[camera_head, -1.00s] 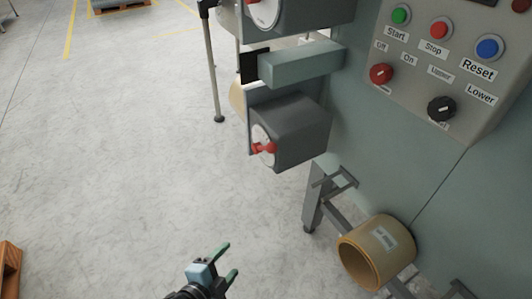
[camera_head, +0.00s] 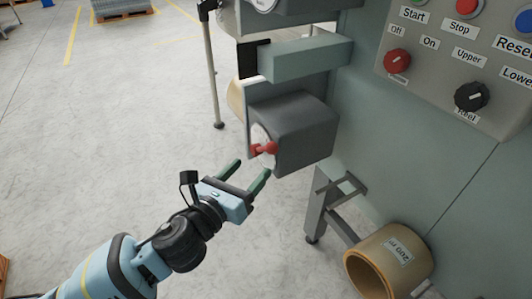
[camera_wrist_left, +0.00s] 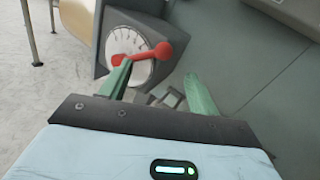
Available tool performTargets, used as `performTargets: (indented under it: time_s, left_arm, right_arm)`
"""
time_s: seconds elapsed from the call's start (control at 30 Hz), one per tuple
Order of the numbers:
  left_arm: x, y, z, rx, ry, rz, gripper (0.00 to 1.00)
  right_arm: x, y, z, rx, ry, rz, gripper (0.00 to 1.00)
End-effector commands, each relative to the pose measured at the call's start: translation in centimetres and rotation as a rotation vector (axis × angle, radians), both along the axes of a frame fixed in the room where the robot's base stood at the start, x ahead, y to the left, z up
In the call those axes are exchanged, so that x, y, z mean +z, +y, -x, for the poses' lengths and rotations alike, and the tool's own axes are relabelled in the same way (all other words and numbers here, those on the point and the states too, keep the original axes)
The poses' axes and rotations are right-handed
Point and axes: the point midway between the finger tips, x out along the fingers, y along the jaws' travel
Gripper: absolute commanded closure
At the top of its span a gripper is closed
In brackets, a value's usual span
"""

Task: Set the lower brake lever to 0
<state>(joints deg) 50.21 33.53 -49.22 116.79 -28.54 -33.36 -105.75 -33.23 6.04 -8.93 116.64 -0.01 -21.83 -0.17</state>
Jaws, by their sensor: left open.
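The lower brake lever (camera_head: 264,149) is red and sits on a white round dial on the side of a grey box (camera_head: 300,130). In the left wrist view the red lever (camera_wrist_left: 146,54) points to the right and slightly up from its hub across the dial (camera_wrist_left: 125,68). My left gripper (camera_head: 250,173) is open and empty, just in front of and below the lever, apart from it in the head view. In the left wrist view its green fingers (camera_wrist_left: 158,85) reach toward the dial, one overlapping the hub in the picture. My right gripper is not in view.
A control panel with Start, Stop and Reset buttons and two knobs (camera_head: 455,70) is on the machine at right. A teal beam (camera_head: 308,60) juts out above the box. A tan roll (camera_head: 388,262) lies below.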

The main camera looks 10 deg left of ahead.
Motion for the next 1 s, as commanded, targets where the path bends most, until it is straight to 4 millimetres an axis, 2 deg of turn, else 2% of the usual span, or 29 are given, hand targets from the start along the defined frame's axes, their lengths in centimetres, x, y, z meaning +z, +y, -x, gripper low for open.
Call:
performTargets:
  time_s: [0.17, 0.6, 1.0]
  left_arm:
    - [0.0, -0.5, -1.1, 0.001, 0.001, 0.003, 0.39]
    - [0.0, -3.0, -6.3, 0.0, 0.002, 0.004, 0.39]
    - [0.0, -3.4, -7.0, 0.001, 0.003, 0.004, 0.39]
  right_arm:
    - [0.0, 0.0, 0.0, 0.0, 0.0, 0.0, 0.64]
    - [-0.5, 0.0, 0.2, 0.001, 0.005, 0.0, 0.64]
    - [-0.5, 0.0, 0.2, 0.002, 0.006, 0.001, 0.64]
